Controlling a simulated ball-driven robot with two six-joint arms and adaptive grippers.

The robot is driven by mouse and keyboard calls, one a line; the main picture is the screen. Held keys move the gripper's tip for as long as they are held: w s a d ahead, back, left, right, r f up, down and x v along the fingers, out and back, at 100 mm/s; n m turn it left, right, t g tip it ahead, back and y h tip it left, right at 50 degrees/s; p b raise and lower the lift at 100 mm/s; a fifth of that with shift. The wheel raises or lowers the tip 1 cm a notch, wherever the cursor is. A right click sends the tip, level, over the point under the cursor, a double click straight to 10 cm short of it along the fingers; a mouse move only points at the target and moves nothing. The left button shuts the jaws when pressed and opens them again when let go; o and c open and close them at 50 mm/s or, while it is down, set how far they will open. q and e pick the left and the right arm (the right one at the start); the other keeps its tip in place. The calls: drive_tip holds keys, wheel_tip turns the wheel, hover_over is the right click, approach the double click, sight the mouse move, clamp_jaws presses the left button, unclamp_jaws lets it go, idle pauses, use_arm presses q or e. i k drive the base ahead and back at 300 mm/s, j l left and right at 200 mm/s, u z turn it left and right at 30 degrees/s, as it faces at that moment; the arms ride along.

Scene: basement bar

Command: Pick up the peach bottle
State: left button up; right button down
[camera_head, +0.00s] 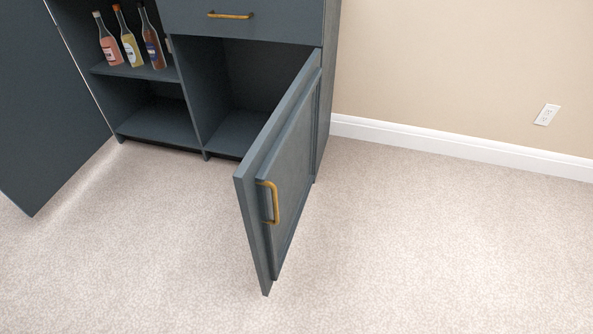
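Three bottles stand upright in a row on the upper shelf (133,73) of the cabinet, at the top left. The leftmost is a pink-peach bottle (108,44) with a dark cap and a pale label. Beside it is a yellow bottle (131,46) with an orange cap. To its right is a dark reddish-brown bottle (153,44) with a dark cap and a bluish label. Neither of my grippers shows in the head view.
An open cabinet door (290,165) with a brass handle (270,202) juts out over the carpet (410,240). Another dark panel (45,100) stands at the left. The lower compartments look empty. A drawer (250,18) is above. Carpet at right is clear.

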sight(109, 46)
drive_tip(key=i+j, duration=0.1)
drive_tip(key=j, duration=0.9)
drive_tip(key=i+j, duration=0.1)
drive_tip(key=j, duration=1.9)
drive_tip(key=i+j, duration=0.15)
drive_tip(key=j, duration=0.85)
